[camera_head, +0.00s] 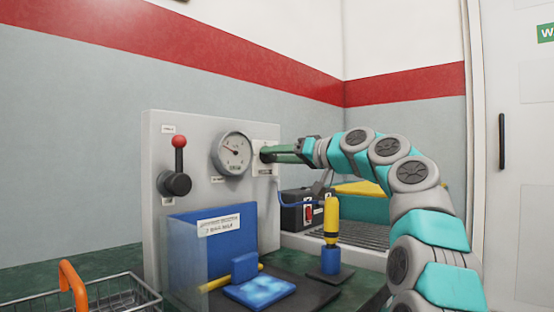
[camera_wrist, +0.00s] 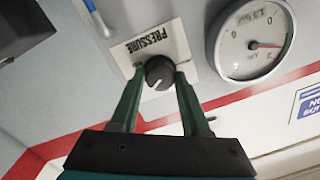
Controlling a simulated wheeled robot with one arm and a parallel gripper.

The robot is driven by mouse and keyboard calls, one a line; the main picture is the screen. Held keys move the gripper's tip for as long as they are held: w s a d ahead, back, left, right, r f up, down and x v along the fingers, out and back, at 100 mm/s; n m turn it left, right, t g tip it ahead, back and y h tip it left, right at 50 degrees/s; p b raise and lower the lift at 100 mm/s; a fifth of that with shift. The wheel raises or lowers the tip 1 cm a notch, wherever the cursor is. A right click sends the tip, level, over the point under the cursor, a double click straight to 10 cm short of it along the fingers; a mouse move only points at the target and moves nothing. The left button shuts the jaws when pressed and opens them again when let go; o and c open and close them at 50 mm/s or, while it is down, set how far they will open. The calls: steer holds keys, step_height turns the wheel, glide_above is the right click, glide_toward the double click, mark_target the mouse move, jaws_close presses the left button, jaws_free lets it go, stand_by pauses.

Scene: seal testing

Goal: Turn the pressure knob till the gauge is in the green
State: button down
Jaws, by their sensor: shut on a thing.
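The black round pressure knob (camera_wrist: 160,70) sits on a white plate marked PRESSURE (camera_wrist: 135,48), upside down in the wrist view. Its white mark points to the lower left there. My gripper (camera_wrist: 159,77) has its two green fingers shut on the knob, one on each side. In the head view my gripper (camera_head: 272,154) reaches the panel from the right and covers most of the knob. The round gauge (camera_head: 232,153) is just left of it; its needle points to the upper left. The gauge also shows in the wrist view (camera_wrist: 245,62), where I cannot clearly tell whether the needle is in green.
The grey panel (camera_head: 154,230) also carries a red-tipped lever (camera_head: 179,160). A wire basket (camera_head: 120,290) with an orange handle is at lower left.

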steer(key=shift+c, duration=1.9)
jaws_free()
steer(key=b+v, duration=0.1)
steer(key=v, duration=0.6)
steer(key=shift+s+d, duration=0.2)
steer(key=shift+d, duration=0.2)
steer(key=shift+r, duration=0.1)
